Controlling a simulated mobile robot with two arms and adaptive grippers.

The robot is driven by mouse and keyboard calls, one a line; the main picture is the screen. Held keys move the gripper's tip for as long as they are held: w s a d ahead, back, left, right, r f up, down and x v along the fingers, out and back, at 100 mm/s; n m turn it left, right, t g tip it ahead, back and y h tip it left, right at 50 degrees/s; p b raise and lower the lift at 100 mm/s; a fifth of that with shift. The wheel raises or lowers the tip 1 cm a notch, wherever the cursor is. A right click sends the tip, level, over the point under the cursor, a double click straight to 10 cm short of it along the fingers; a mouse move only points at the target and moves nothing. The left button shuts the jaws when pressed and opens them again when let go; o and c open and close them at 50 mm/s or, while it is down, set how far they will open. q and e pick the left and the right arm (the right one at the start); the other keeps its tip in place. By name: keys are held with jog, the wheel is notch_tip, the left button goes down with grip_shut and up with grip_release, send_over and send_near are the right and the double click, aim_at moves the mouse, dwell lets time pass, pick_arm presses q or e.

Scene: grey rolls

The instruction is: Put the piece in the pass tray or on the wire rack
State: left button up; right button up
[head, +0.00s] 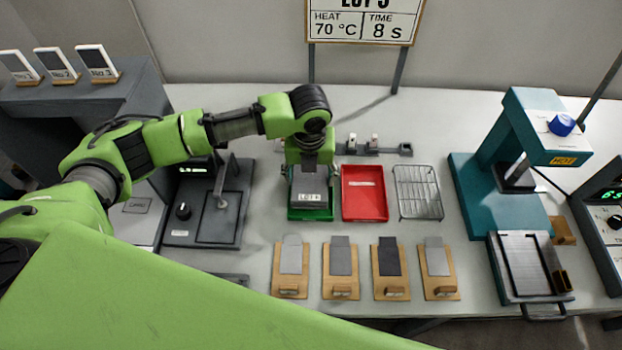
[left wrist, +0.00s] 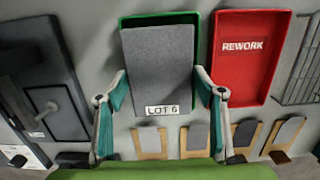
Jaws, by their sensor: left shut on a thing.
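My left gripper (head: 310,168) is shut on a flat grey piece (head: 307,184). In the left wrist view the piece (left wrist: 158,65) lies between the two fingers (left wrist: 163,100), with a white "LOT 6" label at its near end. The piece is over the green tray (head: 310,215), whose rim (left wrist: 160,19) shows around it; I cannot tell whether it touches the tray floor. The green tray's own label is hidden. The wire rack (head: 418,192) stands empty, right of the red "REWORK" tray (head: 365,208). My right gripper is not in view.
Several wooden boards with grey swatches (head: 340,262) line the table's front. A teal press (head: 530,150) marked "HOT" stands at right, a dark scale-like device (head: 207,205) at left. A sign (head: 363,22) reads 70 °C, 8 s. A small holder rail (head: 374,149) sits behind the trays.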

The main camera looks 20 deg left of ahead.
aim_at(311, 187)
pick_arm(q)
jog(key=shift+d+f, duration=0.15)
jog(key=shift+f, duration=0.8)
jog(key=shift+f, duration=0.1)
jog(key=o, duration=1.3)
jog(key=r, duration=0.4)
jog(key=s+r, duration=0.1)
jog(key=r, duration=0.3)
jog(key=r+b, duration=0.1)
jog(key=r, duration=0.3)
jog(key=shift+s+d, duration=0.2)
jog(key=shift+s, duration=0.05)
jog(key=shift+s, duration=0.1)
